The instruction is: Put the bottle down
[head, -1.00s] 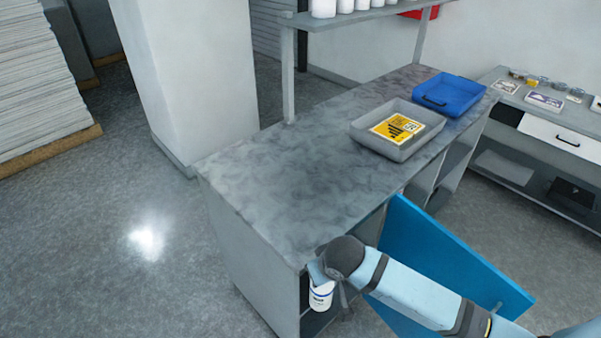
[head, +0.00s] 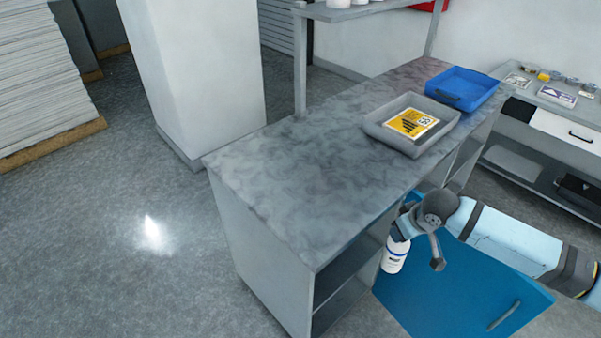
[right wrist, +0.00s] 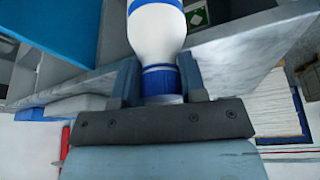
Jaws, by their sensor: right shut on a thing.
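A white bottle (head: 395,255) with a blue band and label hangs from my right gripper (head: 404,230), in front of the counter's open cupboard side. In the right wrist view the bottle (right wrist: 157,32) shows large, with its blue collar (right wrist: 160,80) between the two fingers of the right gripper (right wrist: 160,85). The right gripper is shut on the bottle near its cap end. The bottle is below the height of the worktop and touches no surface that I can see. My left gripper is in neither view.
The grey mottled worktop (head: 300,165) is bare over its near part. A grey tray (head: 385,138) with a yellow label and a blue tray (head: 463,88) stand at its far end. A blue door (head: 450,295) stands open beside the cupboard. Open floor lies left.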

